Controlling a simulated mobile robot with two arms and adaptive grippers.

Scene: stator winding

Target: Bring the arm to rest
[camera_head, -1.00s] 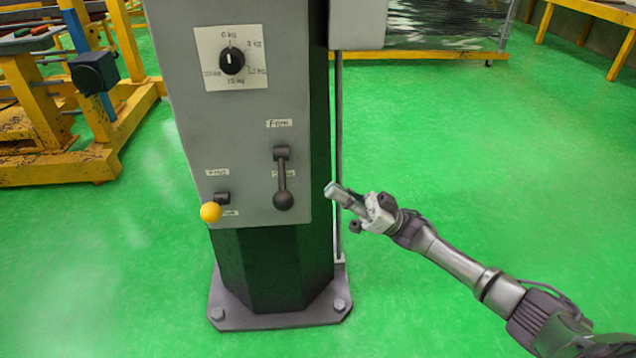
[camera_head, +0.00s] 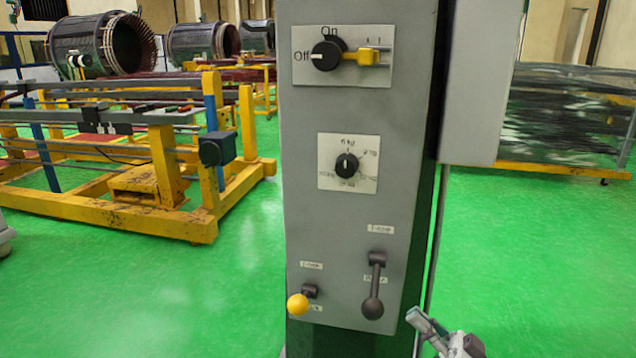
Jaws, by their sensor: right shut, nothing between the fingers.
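My right gripper (camera_head: 432,334) shows at the bottom edge, just right of the grey control post (camera_head: 410,130). It is shut and empty, apart from the levers. The rest of my right arm is below the frame. My left gripper is not in view. The post carries a dark lever (camera_head: 375,285) hanging down and a shorter lever with a yellow knob (camera_head: 297,304) to its left. Above them are a round dial (camera_head: 346,165) and a black On/Off switch (camera_head: 327,55) with a yellow piece (camera_head: 367,57) beside it.
A yellow frame bench (camera_head: 165,185) stands on the left, with large stator cores (camera_head: 95,45) behind it. A rack with dark strands (camera_head: 560,120) stands at the back right. The green floor (camera_head: 540,260) at the right is clear.

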